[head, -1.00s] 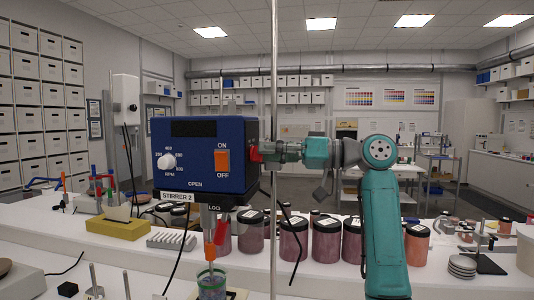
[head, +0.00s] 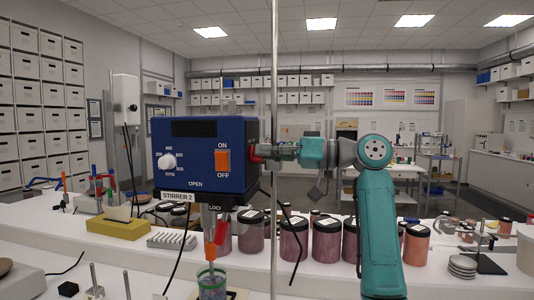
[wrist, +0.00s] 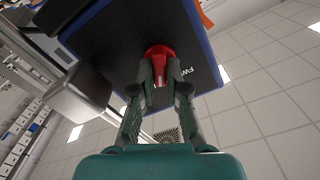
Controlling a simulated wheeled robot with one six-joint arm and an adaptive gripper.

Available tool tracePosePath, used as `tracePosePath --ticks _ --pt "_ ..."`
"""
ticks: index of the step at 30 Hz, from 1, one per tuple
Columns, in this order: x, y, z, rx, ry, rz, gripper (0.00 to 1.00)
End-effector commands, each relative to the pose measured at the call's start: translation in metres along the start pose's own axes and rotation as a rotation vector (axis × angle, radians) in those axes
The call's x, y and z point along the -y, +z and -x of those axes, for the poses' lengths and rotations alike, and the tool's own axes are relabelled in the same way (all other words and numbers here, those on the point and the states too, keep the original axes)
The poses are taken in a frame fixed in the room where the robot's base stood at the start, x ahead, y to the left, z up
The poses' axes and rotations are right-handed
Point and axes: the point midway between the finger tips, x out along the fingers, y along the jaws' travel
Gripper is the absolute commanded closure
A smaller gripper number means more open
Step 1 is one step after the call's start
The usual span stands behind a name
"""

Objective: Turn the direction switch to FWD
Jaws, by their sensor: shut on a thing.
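The blue stirrer box (head: 200,180), labelled STIRRER 2, stands in the middle of the head view. Its direction switch, a red knob (wrist: 159,52), is on the box's dark side panel in the wrist view. My gripper (wrist: 160,78) is shut on this knob, one finger on each side. In the head view my gripper (head: 268,151) reaches the box's right side from the right. White lettering starting "FW" (wrist: 195,76) is on the panel right of the knob.
A thin metal rod (head: 274,110) stands upright in front of my gripper. An orange ON/OFF switch (head: 222,161) and a white dial (head: 166,160) are on the box's front. Several pigment jars (head: 325,240) line the bench behind. A beaker (head: 211,283) stands below the box.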

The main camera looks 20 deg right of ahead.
Motion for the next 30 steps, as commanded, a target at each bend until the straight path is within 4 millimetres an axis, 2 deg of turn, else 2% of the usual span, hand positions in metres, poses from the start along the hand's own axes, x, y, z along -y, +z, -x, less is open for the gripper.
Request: tracePosePath --ticks 8,30 --pt "0.0005 0.0001 0.0001 0.0 0.001 0.149 1.0" --pt "0.0031 0.0017 0.0002 0.0 0.001 0.81 1.0"
